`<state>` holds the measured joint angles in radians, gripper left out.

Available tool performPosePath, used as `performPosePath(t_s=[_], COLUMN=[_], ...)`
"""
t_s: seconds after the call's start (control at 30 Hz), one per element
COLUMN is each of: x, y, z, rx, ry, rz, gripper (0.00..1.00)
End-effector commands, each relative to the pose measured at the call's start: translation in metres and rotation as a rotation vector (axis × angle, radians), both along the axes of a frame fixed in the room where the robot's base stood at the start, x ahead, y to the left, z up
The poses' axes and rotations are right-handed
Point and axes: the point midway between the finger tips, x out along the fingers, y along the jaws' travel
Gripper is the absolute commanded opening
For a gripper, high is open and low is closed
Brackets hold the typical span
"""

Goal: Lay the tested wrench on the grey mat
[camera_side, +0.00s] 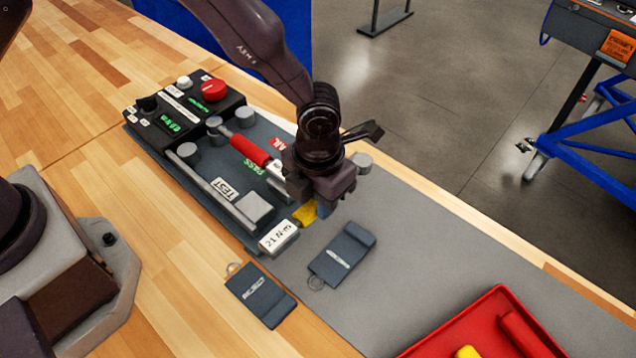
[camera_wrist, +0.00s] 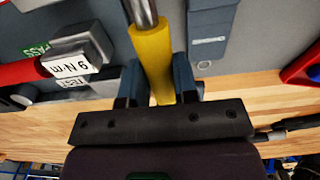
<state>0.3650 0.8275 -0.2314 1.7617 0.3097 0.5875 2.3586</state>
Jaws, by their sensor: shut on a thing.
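My gripper (camera_side: 318,205) is shut on the yellow handle (camera_wrist: 152,60) of a wrench. In the wrist view the handle lies between the two fingers (camera_wrist: 160,85), and its steel shaft (camera_wrist: 143,12) runs out at the top. In the side view only a bit of yellow (camera_side: 305,213) shows under my gripper; the rest of this wrench is hidden. I cannot tell whether it touches anything below. The grey mat (camera_side: 430,255) lies on the bench to the right of my gripper, and its visible middle is bare.
A tester (camera_side: 185,115) with PASS, FAIL and TEST labels is left of my gripper. A red-handled wrench (camera_side: 250,150) lies on it. Two dark tags (camera_side: 342,255) (camera_side: 260,295) lie in front. A red tray (camera_side: 470,325) with red and yellow pieces stands at the lower right.

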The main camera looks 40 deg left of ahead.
Motion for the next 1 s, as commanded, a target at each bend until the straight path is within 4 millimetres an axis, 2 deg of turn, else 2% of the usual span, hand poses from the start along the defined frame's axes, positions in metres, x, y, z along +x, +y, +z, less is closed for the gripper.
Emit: performPosePath(t_s=[0.3,0.5,0.97,1.0], x=[0.0,0.0,0.0,0.0], y=[0.0,0.0,0.0,0.0], z=[-0.038,-0.054,-0.061,-0.061], rx=[0.001,0.0,-0.001,-0.001], ry=[0.001,0.001,-0.001,-0.001], rz=[0.002,0.001,0.001,0.001], gripper=[0.0,0.0,0.0,0.34])
